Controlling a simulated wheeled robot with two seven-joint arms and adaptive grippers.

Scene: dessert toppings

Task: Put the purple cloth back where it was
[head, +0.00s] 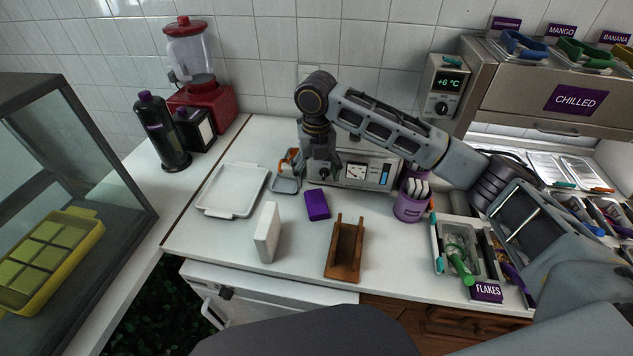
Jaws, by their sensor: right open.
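The purple cloth (317,205) looks like a small folded block. It lies flat on the white counter, between the white upright block and the machine with a dial. My right gripper (318,180) points down just behind the cloth, in front of the machine. It is open, and I see nothing between its fingers. The exact gap between its fingertips and the cloth is hard to judge. My left gripper is out of view.
A white tray (232,190) lies at left. A white block (267,232) and a brown wooden holder (345,250) stand in front. A purple cup (410,205) and the dial machine (370,170) are close to my right arm. A topping tray (437,262) is at right.

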